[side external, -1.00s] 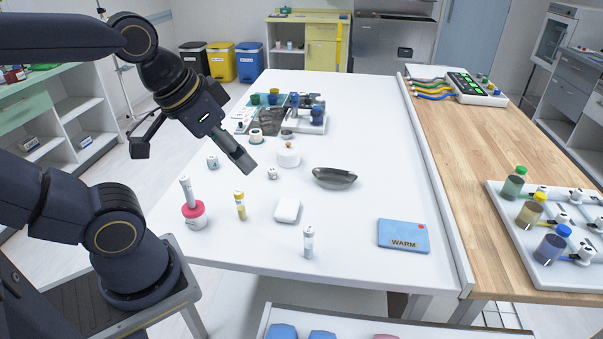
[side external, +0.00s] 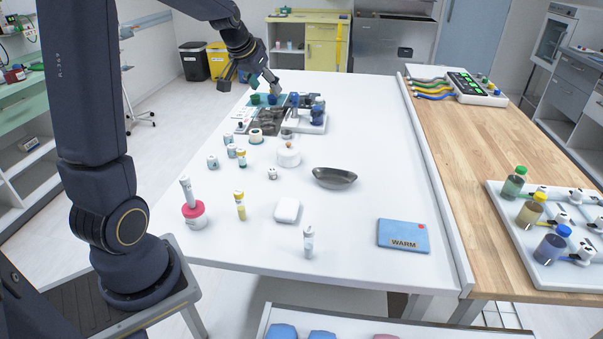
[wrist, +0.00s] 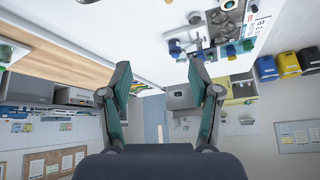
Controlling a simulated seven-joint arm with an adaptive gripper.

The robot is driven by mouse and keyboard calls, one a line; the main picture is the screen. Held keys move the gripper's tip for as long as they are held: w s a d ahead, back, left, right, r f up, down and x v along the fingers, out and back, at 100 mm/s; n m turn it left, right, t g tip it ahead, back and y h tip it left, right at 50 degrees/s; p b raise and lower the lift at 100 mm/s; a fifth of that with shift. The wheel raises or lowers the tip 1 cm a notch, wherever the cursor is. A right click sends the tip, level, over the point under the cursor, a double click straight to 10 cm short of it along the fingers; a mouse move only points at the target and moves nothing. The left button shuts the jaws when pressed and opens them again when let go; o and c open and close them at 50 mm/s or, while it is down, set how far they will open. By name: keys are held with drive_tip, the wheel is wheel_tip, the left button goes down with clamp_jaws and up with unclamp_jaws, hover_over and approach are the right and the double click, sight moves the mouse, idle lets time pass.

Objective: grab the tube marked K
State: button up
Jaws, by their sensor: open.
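Several small tubes stand upright on the white table (side external: 380,130), but I cannot read a K on any of them. A white-capped tube (side external: 186,190) stands on or just behind a red-and-white jar (side external: 195,219) at the near left. A yellow-capped tube (side external: 240,206) is right of it, and a pale tube (side external: 308,242) is nearer the front edge. Two more small tubes or vials, one yellow-capped (side external: 241,158) and one pale (side external: 231,150), stand farther back. My gripper (side external: 264,82) is over the table's far end, away from these tubes. In the wrist view it (wrist: 160,74) is open and empty.
A dark bowl (side external: 334,178), a white lidded pot (side external: 288,158), a white box (side external: 287,210) and a blue WARM pack (side external: 403,236) lie on the table. A microscope-like device (side external: 308,115) and coloured cups are near my gripper.

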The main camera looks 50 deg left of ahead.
drive_tip(key=s+a+f+n+g, duration=0.1)
drive_tip(key=s+a+f+n, duration=0.1)
drive_tip(key=a+f, duration=0.35)
drive_tip(key=n+g, duration=0.1)
drive_tip(key=g, duration=0.1)
approach(241, 150)
drive_tip(key=x, duration=0.4)
drive_tip(key=shift+a+f, duration=0.15)
drive_tip(key=shift+f, duration=0.1)
drive_tip(key=x, duration=0.5)
drive_tip(key=shift+w+a+f, duration=0.15)
drive_tip(key=shift+w+f, duration=0.1)
drive_tip(key=shift+f, duration=0.05)
clamp_jaws()
